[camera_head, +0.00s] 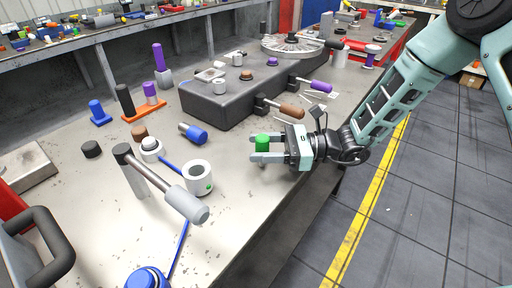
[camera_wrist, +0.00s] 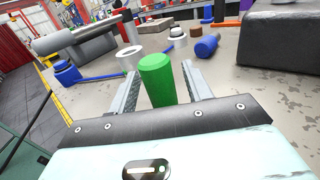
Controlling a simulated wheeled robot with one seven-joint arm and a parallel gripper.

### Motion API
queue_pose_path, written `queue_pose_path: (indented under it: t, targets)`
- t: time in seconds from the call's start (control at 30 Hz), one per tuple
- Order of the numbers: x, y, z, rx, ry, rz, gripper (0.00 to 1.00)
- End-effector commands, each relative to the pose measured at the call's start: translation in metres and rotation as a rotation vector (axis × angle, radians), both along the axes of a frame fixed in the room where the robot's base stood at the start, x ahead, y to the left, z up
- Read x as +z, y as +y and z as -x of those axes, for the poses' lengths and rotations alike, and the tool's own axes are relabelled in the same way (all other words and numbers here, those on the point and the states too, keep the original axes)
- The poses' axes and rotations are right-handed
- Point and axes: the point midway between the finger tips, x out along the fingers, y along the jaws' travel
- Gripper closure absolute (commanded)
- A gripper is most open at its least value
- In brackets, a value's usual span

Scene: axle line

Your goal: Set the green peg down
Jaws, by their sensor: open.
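The green peg (camera_head: 262,143) is upright at the bench's right side, between the fingers of my gripper (camera_head: 254,149). In the wrist view, the green peg (camera_wrist: 157,80) stands between the two grey fingers of my gripper (camera_wrist: 160,70). The fingers are open, with a narrow gap on each side of the peg. The peg's lower end is mostly hidden by the gripper, so I cannot clearly tell whether it touches the bench.
A dark block (camera_head: 228,100) with handled clamps stands behind. The bench top (camera_head: 245,208) in front of the gripper is bare up to its right edge.

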Motion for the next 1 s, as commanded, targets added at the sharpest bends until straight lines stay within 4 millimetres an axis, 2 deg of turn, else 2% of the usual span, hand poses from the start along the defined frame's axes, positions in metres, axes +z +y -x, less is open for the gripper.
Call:
queue_pose_path:
  t: [0.2, 0.4, 0.6, 0.77, 0.87, 0.97, 1.0]
  targets:
    - [-0.002, -0.048, -0.001, -0.006, 0.001, 0.001, 0.50]
    - [-0.001, -0.084, -0.002, -0.005, -0.001, 0.000, 0.50]
    - [0.000, -0.103, -0.001, -0.001, 0.000, -0.001, 0.50]
    - [0.001, -0.103, 0.002, 0.013, -0.007, 0.006, 0.50]
    - [0.007, -0.091, 0.022, 0.098, -0.055, 0.055, 0.50]
    - [0.016, -0.071, 0.065, 0.280, -0.172, 0.162, 0.50]
    - [0.019, -0.065, 0.087, 0.374, -0.238, 0.217, 0.50]
